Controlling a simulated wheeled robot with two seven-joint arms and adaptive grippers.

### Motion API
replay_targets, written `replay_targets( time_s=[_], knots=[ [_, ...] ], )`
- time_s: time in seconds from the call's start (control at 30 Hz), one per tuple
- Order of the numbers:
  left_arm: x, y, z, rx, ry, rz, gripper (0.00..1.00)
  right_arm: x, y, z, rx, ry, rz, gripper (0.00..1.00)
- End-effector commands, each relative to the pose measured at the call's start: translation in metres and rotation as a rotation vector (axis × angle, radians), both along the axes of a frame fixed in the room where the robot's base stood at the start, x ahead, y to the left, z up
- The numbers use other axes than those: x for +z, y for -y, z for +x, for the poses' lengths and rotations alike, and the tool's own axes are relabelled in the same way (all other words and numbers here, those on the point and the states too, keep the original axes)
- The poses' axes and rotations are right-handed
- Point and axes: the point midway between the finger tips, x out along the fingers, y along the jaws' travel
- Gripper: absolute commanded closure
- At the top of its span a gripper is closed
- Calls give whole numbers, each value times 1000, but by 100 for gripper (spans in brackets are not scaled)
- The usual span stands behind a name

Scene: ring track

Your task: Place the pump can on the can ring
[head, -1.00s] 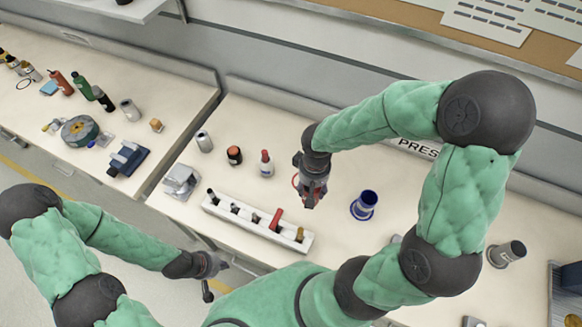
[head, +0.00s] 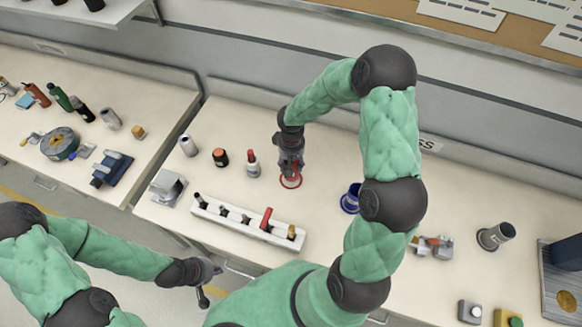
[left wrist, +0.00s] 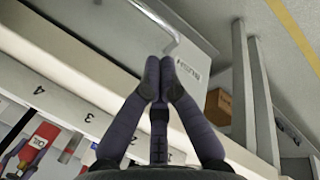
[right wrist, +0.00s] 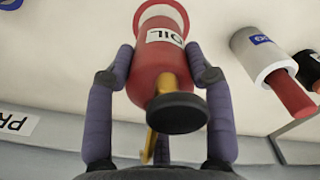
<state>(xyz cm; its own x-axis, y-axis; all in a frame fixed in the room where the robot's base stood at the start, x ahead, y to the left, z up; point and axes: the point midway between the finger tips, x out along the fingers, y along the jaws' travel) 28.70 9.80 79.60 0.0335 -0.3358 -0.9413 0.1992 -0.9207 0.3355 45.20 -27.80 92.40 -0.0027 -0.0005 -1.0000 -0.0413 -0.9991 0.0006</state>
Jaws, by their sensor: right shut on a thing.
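The pump can (right wrist: 158,60) is red with a white OIL label, a brass stem and a black knob. My right gripper (right wrist: 158,65) is shut on it, a finger on each side. In the head view my right gripper (head: 290,166) points down just above the red can ring (head: 291,182) on the bench and hides most of the can. A red rim shows around the can's far end in the right wrist view; I cannot tell if the can touches the bench. My left gripper (head: 214,270) is shut and empty in front of the bench; its fingertips (left wrist: 161,72) meet.
A red-topped bottle (head: 252,164), a black-and-orange jar (head: 220,157) and a grey cylinder (head: 188,145) stand left of the ring. A white slotted rack (head: 230,228) lies in front. A blue cup in a blue ring (head: 350,198) stands close on the right, partly behind my arm.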

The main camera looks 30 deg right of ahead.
Motion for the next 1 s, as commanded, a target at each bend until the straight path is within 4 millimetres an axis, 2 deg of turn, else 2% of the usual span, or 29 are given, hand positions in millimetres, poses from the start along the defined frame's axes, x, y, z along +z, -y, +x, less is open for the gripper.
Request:
replay_targets(
  time_s=[0.17, 0.37, 0.77, 0.8, 0.87, 1.0],
  knots=[
    [-1, 0, 0, 0, 0, 0, 100, -10, 2, 6, 0, -1, 0, 85],
    [-6, 0, 0, 0, 0, 0, 100, -37, 2, 5, -1, -2, 0, 85],
    [-10, 0, 0, 0, 0, 0, 100, -41, 2, 5, -1, 0, 0, 85],
    [-9, 0, 0, 0, 0, 0, 100, -41, 2, 5, 0, -1, 0, 41],
    [-9, 0, 0, 0, 0, 0, 100, -40, 2, 5, 0, -1, 0, 24],
    [-9, 0, 0, 0, 0, 0, 100, -40, 2, 5, 0, -1, 0, 23]
  ],
)
